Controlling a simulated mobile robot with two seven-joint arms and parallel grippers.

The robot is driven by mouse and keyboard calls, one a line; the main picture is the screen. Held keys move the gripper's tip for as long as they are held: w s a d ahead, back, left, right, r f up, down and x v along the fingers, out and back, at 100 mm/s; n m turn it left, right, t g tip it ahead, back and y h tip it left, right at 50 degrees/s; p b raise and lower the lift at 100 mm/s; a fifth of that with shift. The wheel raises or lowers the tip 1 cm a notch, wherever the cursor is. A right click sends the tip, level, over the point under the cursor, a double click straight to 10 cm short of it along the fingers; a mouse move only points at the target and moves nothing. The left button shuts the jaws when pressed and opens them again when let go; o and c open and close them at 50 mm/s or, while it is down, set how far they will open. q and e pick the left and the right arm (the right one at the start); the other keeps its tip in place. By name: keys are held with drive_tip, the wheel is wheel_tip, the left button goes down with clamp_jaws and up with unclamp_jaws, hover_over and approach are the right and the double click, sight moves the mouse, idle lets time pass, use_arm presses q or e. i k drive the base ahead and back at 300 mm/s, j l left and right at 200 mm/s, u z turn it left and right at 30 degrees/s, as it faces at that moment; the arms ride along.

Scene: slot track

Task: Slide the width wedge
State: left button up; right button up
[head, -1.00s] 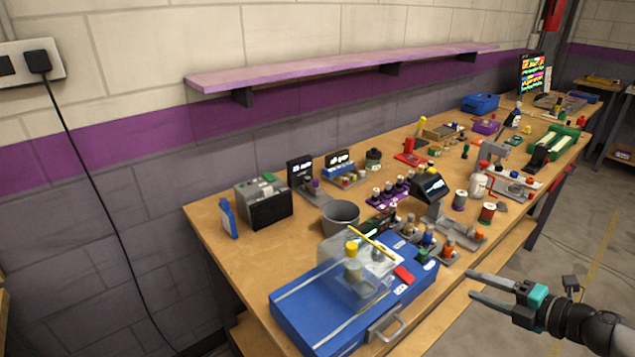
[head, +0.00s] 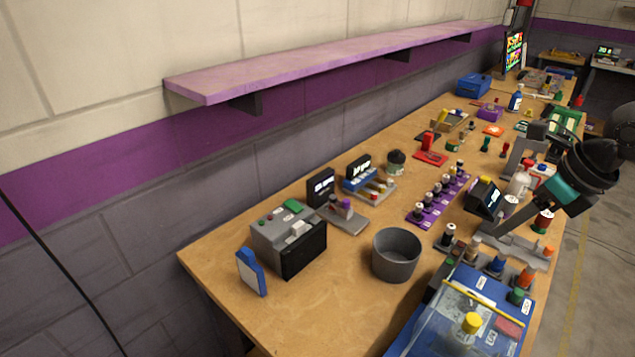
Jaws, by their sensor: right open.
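I cannot tell for certain which piece is the width wedge; no part shows clearly as a wedge at this distance. A small red upright piece on a red plate (head: 430,155) stands mid-bench. A purple rack (head: 438,203) of several small bottles stands nearer. My right gripper (head: 497,222) reaches in from the right, over the bench's right side, near a black-screened device (head: 484,196). It is open, with nothing seen between its fingers, and hides part of the bench behind it. My left gripper is not in view.
A blue case (head: 420,330) lies at the front right. A purple shelf (head: 330,62) juts from the wall. Bare wood shows at the left-front.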

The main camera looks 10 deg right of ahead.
sight(344, 209)
drive_tip(key=i+j, duration=0.75)
drive_tip(key=j, duration=0.15)
